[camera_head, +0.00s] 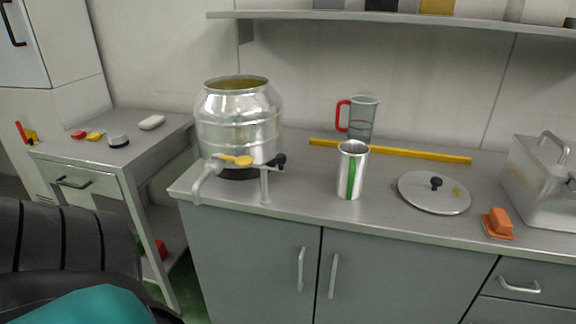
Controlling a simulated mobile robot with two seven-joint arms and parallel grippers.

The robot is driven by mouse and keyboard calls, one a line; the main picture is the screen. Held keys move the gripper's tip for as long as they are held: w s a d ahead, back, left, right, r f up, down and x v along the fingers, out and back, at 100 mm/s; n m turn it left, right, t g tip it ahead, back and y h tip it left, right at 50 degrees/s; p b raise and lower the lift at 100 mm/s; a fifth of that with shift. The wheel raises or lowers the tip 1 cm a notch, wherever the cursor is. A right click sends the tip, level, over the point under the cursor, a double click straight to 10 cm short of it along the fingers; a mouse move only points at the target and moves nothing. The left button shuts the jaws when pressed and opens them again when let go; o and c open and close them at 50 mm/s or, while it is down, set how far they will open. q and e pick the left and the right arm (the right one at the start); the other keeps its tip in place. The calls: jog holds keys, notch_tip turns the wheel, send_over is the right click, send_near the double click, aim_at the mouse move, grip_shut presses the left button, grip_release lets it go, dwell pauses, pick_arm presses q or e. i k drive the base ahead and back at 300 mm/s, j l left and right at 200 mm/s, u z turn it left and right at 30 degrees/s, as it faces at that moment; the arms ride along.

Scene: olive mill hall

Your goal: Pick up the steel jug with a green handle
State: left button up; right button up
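The steel jug (345,185) stands upright on the grey counter (300,205), near its front edge and right of the steel drum. It is shiny, and its green handle (352,178) shows as a vertical strip on the side facing me. Neither of my grippers shows in the head view, so nothing of mine is seen touching the jug.
The steel drum (240,130) with a yellow-levered tap stands left. Behind the jug are a clear red-handled pitcher (362,118) and a yellow bar (420,154). Right are a round lid (420,200), an orange brush (500,222) and a steel box (540,185). A shelf (400,18) hangs above.

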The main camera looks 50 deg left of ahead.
aim_at(351, 176)
jog(key=u, duration=1.15)
jog(key=l, duration=1.05)
jog(key=i+u, duration=0.05)
